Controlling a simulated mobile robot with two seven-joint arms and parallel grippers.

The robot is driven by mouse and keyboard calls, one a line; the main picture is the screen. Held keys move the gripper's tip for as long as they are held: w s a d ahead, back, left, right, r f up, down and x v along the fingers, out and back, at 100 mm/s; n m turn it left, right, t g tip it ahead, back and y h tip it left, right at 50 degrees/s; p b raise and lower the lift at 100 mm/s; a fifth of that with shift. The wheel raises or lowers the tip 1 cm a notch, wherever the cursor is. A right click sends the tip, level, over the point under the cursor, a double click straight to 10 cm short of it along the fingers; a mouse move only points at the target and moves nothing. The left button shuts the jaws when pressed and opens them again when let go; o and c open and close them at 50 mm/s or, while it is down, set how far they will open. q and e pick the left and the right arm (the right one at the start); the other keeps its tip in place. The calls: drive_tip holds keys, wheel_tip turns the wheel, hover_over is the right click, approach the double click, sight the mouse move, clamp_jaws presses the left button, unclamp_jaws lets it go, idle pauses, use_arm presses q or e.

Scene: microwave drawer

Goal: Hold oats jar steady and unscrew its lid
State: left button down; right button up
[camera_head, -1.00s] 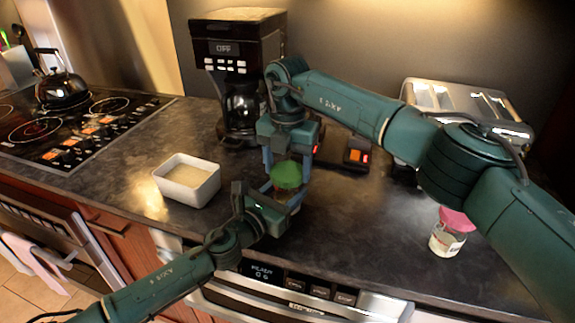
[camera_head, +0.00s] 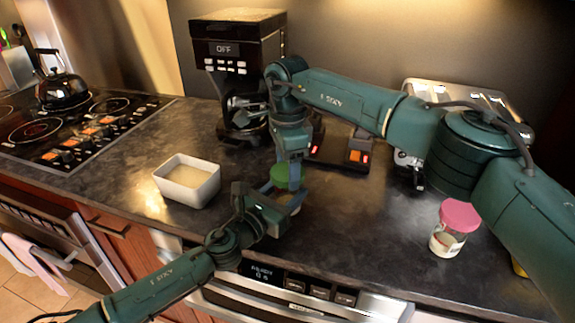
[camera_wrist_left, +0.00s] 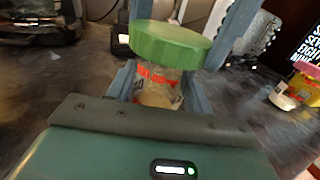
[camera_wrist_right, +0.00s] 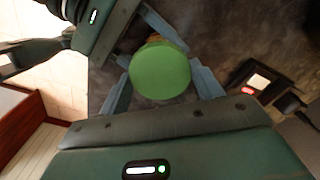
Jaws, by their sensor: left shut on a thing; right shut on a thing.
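The oats jar (camera_wrist_left: 157,90) is clear with a red-lettered label and a green lid (camera_head: 281,177). The jar appears upright, above the counter's front edge. My left gripper (camera_head: 277,199) is shut around the jar's body from the front left. My right gripper (camera_head: 287,170) comes down from above and is shut on the lid, with one finger on each side of it in the right wrist view (camera_wrist_right: 160,72). The lid sits at the jar's top; I cannot tell whether there is a gap under it. The fingers hide part of the jar.
A white bowl (camera_head: 172,190) stands left of the jar. A coffee maker (camera_head: 237,70) and a black device with red lights (camera_head: 355,150) are behind. A pink-lidded jar (camera_head: 452,228) stands at the right, near my right arm. A toaster (camera_head: 450,92) is behind that arm.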

drive_tip(key=n, duration=0.6)
drive_tip(key=shift+n, duration=0.4)
drive_tip(key=n, duration=0.4)
drive_tip(key=shift+r, duration=0.3)
drive_tip(key=shift+r, duration=0.85)
drive_tip(key=shift+r, duration=2)
use_arm(q)
drive_tip(key=c, duration=0.5)
unclamp_jaws()
